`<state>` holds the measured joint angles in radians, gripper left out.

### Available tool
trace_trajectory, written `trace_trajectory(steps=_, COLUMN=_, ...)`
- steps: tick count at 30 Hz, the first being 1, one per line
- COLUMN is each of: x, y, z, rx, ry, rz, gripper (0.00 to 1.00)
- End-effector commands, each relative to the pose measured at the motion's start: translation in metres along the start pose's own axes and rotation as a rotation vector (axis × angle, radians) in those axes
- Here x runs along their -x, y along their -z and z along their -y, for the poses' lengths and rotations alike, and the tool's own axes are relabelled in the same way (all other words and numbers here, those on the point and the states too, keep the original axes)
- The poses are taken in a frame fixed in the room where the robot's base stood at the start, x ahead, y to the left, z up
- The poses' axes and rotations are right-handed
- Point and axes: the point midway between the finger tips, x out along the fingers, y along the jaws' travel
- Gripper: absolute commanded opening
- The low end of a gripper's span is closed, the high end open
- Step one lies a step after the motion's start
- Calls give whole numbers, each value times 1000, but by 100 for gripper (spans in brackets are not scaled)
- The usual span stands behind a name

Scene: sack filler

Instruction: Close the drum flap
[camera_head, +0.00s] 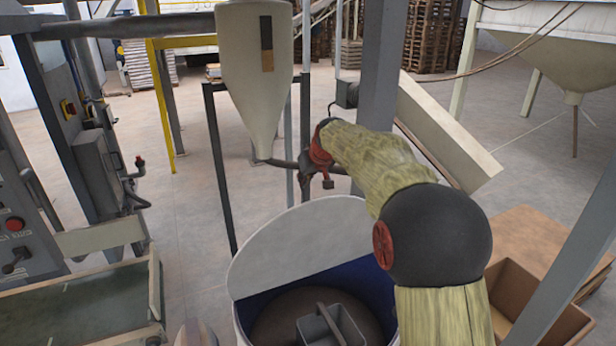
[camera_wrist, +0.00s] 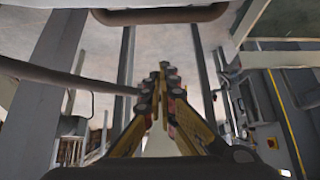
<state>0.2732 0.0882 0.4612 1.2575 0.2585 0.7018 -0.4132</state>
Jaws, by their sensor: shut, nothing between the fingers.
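The drum (camera_head: 237,322) stands at the bottom centre of the head view, with a pale outside and a blue inside. Its flap (camera_head: 300,240), a pale rounded panel, stands raised at the drum's far side, leaving the mouth open. A grey scoop-like container (camera_head: 345,322) with a handle sits within the drum. My arm crosses in front of the flap's right part and the drum's right side. My gripper (camera_wrist: 161,72) is shut and empty in the wrist view, its fingertips together. In the head view its end is beyond and above the flap, apart from it.
A cream hopper (camera_head: 255,70) hangs beyond the flap, its spout near my wrist. A grey post (camera_head: 378,70) stands close behind my arm. Cardboard boxes (camera_head: 530,280) lie at right. A control cabinet (camera_head: 25,235) and a green-topped conveyor (camera_head: 80,305) are at left.

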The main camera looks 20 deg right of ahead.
Motion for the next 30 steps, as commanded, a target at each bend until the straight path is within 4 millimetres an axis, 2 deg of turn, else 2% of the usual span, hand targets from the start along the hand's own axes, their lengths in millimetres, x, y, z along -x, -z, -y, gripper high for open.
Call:
trace_trajectory(steps=4, x=-24, y=-1, z=0, rx=0, ry=1, rz=2, gripper=0)
trace_trajectory(steps=15, x=-10, y=-33, z=0, rx=0, ry=-1, rz=0, gripper=0)
trace_trajectory(steps=30, x=-8, y=-38, z=0, rx=0, ry=0, rz=-1, gripper=0)
